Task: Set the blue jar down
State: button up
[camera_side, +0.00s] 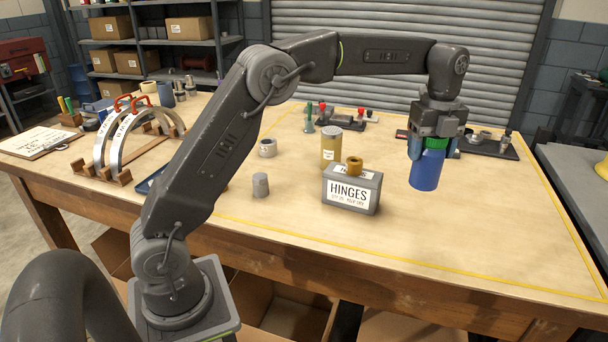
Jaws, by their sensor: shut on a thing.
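The blue jar (427,171) has a green band at its top and hangs upright below my gripper (434,140), on the right part of the table. My gripper is shut on the jar near its top, and the fingers hide part of the green band. The jar's bottom appears to be a little above the wooden table top (480,220); I cannot tell the exact gap.
A grey box labelled HINGES (352,190) with a brass-coloured ring on top stands left of the jar. Behind it is a tan canister (331,148). A dark tray of parts (490,148) lies behind the jar. The table's right front is clear.

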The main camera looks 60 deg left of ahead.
jog(key=r, duration=0.1)
jog(key=a+r, duration=0.1)
jog(key=r, duration=0.1)
jog(key=shift+r, duration=0.2)
jog(key=s+a+n, duration=0.2)
jog(key=s+a, duration=0.2)
jog(key=a, duration=0.7)
jog(key=s+a+n, duration=0.1)
jog(key=s+a, duration=0.3)
jog(key=a, duration=0.7)
jog(key=s+a+n, duration=0.4)
jog(key=s+a, duration=1.2)
jog(key=s, duration=0.2)
jog(key=shift+w+d+f, duration=0.6)
jog(key=shift+w+f, duration=1.15)
jog(key=shift+f, duration=0.95)
jog(key=shift+w+d+f, duration=0.55)
jog(key=shift+w+f, duration=1.15)
jog(key=shift+f, duration=1)
jog(key=shift+w+d+f, duration=0.6)
jog(key=shift+w+f, duration=1.15)
jog(key=shift+f, duration=0.95)
jog(key=shift+f, duration=0.1)
